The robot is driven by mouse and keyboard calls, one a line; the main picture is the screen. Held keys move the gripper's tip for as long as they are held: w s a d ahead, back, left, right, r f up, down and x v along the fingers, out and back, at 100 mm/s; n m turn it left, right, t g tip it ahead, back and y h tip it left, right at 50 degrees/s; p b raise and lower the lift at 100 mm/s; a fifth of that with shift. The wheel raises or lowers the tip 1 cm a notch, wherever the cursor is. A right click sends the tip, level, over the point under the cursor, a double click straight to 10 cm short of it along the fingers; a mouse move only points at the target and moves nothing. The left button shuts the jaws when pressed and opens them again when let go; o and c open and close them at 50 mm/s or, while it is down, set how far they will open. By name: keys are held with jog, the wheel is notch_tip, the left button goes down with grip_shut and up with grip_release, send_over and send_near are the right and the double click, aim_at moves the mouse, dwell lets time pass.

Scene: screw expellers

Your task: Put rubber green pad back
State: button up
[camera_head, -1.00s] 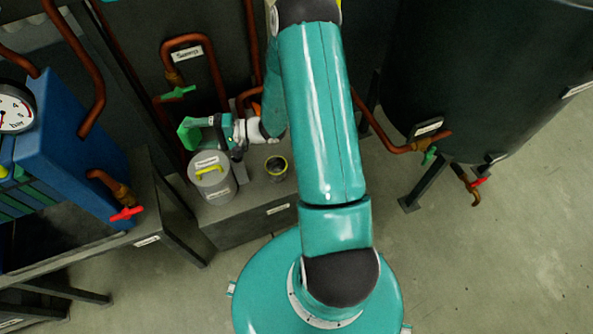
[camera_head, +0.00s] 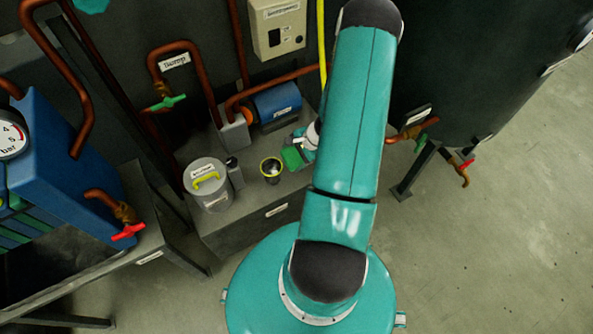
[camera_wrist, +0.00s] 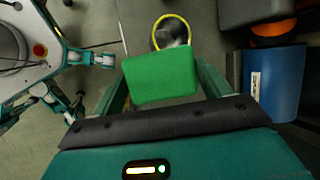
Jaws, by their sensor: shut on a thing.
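The green rubber pad (camera_wrist: 160,76) is between the two fingers of my gripper (camera_wrist: 160,90) in the wrist view, which is shut on it. In the head view the green pad (camera_head: 292,158) shows at the end of my gripper (camera_head: 300,151), partly hidden by my arm. It is above the grey bench, just right of a dark cup with a yellow rim (camera_head: 271,169). In the wrist view the yellow rim (camera_wrist: 171,17) shows just beyond the pad's far edge.
A grey lidded canister (camera_head: 207,185) with a yellow handle stands on the bench (camera_head: 236,232), left of the cup. A blue motor (camera_head: 277,106) and a grey block (camera_head: 234,134) are behind. Copper pipes (camera_head: 212,75) rise at the back. A dark tank (camera_head: 480,80) stands at right.

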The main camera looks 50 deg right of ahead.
jog(key=s+d+f+m+g, duration=0.2)
jog(key=s+d+f+m, duration=0.3)
jog(key=s+d, duration=0.45)
jog(key=shift+m, duration=0.3)
jog(key=w+a+f, duration=0.1)
jog(key=w+f, duration=0.2)
jog(key=w, duration=0.1)
jog(key=w+a+f, duration=0.1)
jog(key=w+f, duration=0.2)
jog(key=w, duration=0.1)
jog(key=w+a+f, duration=0.1)
jog(key=w+f, duration=0.2)
jog(key=w, duration=0.1)
jog(key=shift+w+a, duration=0.1)
jog(key=shift+a, duration=0.05)
jog(key=shift+d+x, duration=0.2)
jog(key=shift+x, duration=0.75)
jog(key=shift+d+x, duration=0.15)
jog(key=shift+x, duration=0.75)
jog(key=shift+f, duration=0.1)
jog(key=o, duration=0.9)
jog(key=shift+f, duration=0.1)
